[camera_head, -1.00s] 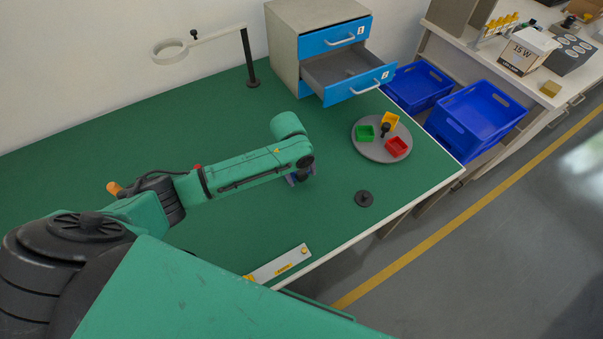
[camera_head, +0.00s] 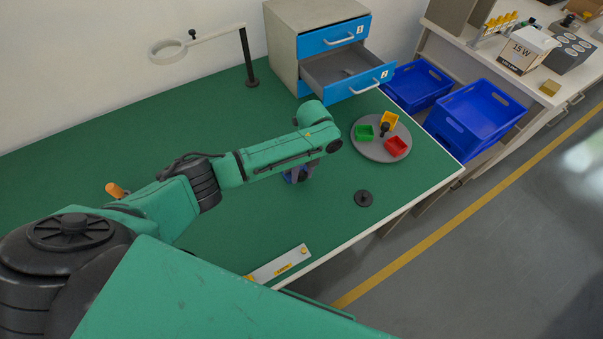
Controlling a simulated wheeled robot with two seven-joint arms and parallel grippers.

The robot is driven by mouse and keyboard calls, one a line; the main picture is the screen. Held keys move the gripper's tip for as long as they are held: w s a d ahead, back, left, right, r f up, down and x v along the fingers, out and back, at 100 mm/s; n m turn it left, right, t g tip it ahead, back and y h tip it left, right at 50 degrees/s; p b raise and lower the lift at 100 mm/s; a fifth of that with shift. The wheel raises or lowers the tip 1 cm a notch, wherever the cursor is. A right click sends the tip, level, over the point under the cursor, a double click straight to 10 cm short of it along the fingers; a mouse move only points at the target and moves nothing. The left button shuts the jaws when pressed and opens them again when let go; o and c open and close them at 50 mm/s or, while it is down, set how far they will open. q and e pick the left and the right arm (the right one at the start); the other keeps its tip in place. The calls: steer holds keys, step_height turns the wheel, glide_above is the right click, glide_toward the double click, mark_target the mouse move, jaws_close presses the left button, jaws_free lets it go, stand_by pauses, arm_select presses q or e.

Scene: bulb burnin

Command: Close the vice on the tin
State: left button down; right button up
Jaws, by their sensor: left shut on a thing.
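My left gripper (camera_head: 300,174) is beneath my arm's wrist, right at the blue vice. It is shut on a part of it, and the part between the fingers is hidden. I cannot make out the tin. My right gripper is not in view.
A grey turntable (camera_head: 363,147) with green, yellow and red bins stands right of the arm. A black round stand (camera_head: 363,198) is near the bench's edge. Drawer two (camera_head: 357,84) is pulled open behind. A pale strip (camera_head: 281,265) lies at the front edge. The bench's left back is clear.

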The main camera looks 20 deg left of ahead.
arm_select(q)
steer(key=g+b, duration=0.1)
steer(key=y+b, duration=0.1)
steer(key=b, duration=0.1)
steer(key=shift+w+d+f+g+y, duration=0.2)
steer(key=shift+f+g+y, duration=0.1)
steer(key=shift+g, duration=0.1)
steer(key=shift+r+g+y+b, duration=0.15)
steer(key=shift+g+y+b, duration=0.15)
steer(key=shift+b, duration=0.55)
steer(key=shift+r, duration=0.1)
steer(key=shift+c, duration=1.8)
jaws_free()
